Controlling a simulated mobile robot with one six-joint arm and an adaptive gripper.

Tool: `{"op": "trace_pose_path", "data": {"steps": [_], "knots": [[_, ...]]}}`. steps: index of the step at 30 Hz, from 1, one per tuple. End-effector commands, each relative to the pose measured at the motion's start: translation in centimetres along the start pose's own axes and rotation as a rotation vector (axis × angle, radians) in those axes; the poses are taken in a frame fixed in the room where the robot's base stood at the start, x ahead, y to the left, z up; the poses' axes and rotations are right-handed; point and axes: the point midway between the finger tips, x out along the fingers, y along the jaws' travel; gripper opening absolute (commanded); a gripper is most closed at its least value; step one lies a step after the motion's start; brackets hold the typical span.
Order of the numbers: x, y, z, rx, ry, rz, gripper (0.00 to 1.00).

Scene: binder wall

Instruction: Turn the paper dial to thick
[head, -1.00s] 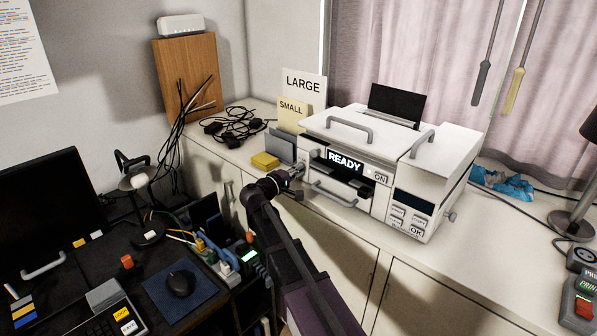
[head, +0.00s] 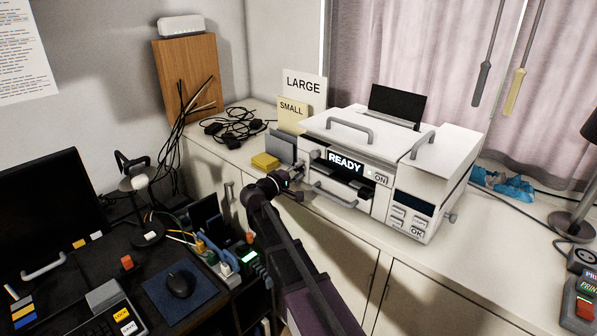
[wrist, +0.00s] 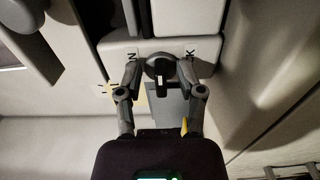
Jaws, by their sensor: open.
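The paper dial (wrist: 159,66) is a dark round knob on the printer's pale side face, with a small white mark on its lower part in the wrist view. Lettering shows on both sides of it, an N at the left and a K at the right; the rest of each word is covered by my fingers. My gripper (wrist: 159,72) is open, with one finger on each side of the dial; I cannot tell whether they touch it. In the head view my gripper (head: 294,183) is at the left end of the white printer (head: 400,165), whose display reads READY.
Grey and yellow blocks (head: 265,160) and the LARGE (head: 303,84) and SMALL (head: 291,107) signs stand left of the printer. Black cables (head: 232,127) lie further left on the counter. A dark desk with a mouse (head: 180,283) is at lower left.

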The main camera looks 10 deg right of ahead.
Motion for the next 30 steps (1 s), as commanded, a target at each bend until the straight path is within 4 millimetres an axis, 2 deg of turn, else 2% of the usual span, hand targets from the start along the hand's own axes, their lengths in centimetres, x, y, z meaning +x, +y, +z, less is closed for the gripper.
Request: {"op": "trace_pose_path", "data": {"steps": [8,13,30], "knots": [[-0.6,0.0,0.1,0.000,0.000,-0.001,0.49],[-2.0,0.0,0.1,0.000,0.001,-0.001,0.49],[-10.1,0.0,0.0,0.000,0.002,0.000,0.49]]}}
